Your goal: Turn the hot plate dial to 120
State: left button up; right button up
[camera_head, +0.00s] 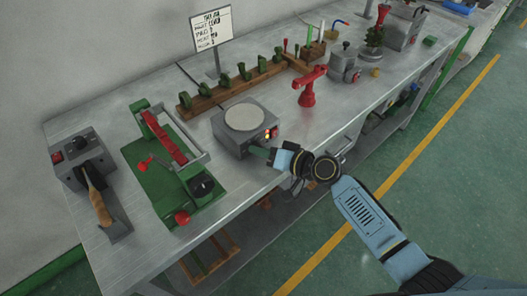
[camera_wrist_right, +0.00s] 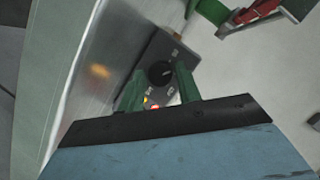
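The hot plate (camera_head: 228,136) is a grey box with a pale round top, standing near the front edge of the metal bench. My right gripper (camera_head: 258,151) is at its front panel. In the right wrist view the black round dial (camera_wrist_right: 160,73) sits on the dark panel, with small labels around it too blurred to read. The green fingers of my right gripper (camera_wrist_right: 161,82) are apart, one on each side of the dial in the picture. I cannot tell whether they touch it. In the head view the gripper hides the dial. My left gripper is not in view.
Lit indicators (camera_head: 270,134) show on the panel. A green fixture with red handles (camera_head: 170,165) stands to the left, a red stand (camera_head: 308,90) to the right. A wooden rack (camera_head: 215,97) and a written sign (camera_head: 211,27) are behind. The bench front edge is close below the gripper.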

jog(key=shift+o, duration=1.3)
jog(key=v, duration=1.3)
jog(key=shift+s, duration=0.15)
jog(key=shift+d, duration=0.1)
